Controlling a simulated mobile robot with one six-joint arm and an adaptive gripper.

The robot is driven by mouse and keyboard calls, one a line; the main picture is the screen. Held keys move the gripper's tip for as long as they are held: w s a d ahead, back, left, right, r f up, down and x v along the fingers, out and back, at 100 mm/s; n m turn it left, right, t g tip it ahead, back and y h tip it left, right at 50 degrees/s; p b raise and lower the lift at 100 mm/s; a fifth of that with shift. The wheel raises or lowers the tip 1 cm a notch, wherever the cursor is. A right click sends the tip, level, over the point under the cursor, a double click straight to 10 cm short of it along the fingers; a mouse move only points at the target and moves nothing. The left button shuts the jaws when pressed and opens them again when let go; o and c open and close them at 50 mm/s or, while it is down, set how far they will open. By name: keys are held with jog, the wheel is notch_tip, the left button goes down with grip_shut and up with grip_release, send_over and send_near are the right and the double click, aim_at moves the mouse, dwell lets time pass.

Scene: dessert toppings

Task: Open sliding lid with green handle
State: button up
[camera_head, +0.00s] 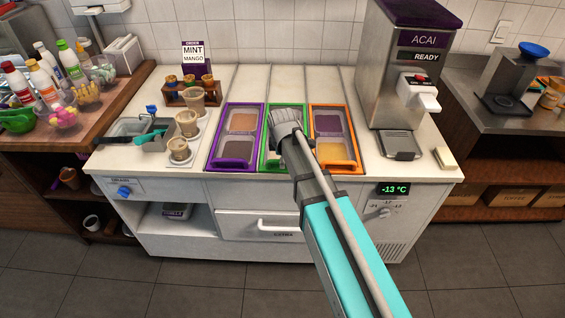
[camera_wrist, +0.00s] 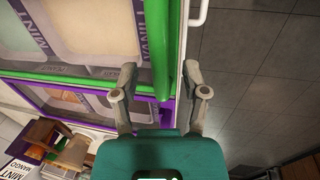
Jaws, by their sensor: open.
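The green-framed sliding lid (camera_head: 265,140) is the middle of three framed lids on the white counter, and my arm covers much of it in the head view. In the wrist view its clear panel (camera_wrist: 95,25) fills the upper left. The green handle (camera_wrist: 160,40) is a bar along the lid's front edge. My gripper (camera_wrist: 160,72) is open, with one finger on each side of the handle's line. I cannot tell whether either finger touches it.
A purple-framed lid (camera_head: 209,160) lies left of the green one and an orange-framed lid (camera_head: 354,140) right of it. Cups (camera_head: 186,122) and a metal bin (camera_head: 155,136) stand at left. The acai machine (camera_head: 410,65) stands at right. Bare counter lies behind the lids.

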jog(key=shift+f, duration=0.15)
grip_shut()
dwell(0.4)
